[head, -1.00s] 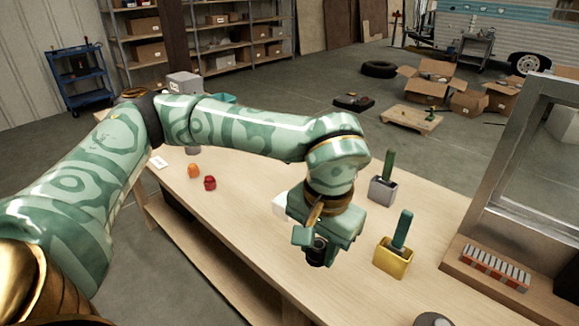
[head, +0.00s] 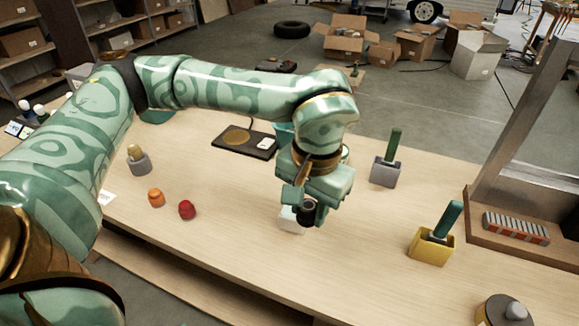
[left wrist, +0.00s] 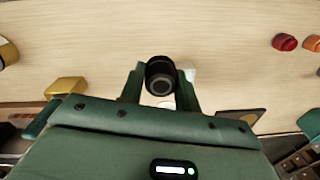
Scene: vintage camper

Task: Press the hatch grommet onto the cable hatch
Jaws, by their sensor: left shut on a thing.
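My left gripper (head: 306,212) is shut on a short black ring-shaped part, the hatch grommet (head: 307,209). In the left wrist view the grommet (left wrist: 160,78) sits between the two green fingers (left wrist: 158,88), its round opening facing the camera. The gripper is in front of a small white block (head: 291,222) on the wooden workbench (head: 230,260) and partly hides it. The white block (left wrist: 187,73) also shows behind the fingers in the left wrist view. I cannot tell for certain which thing is the cable hatch. My right gripper is not in view.
A yellow holder (head: 431,250) and a grey holder (head: 385,173), each with a green-handled tool, stand to the right. A red piece (head: 187,210) and an orange piece (head: 156,198) lie left. A black pad (head: 240,143) lies behind. The front middle bench is clear.

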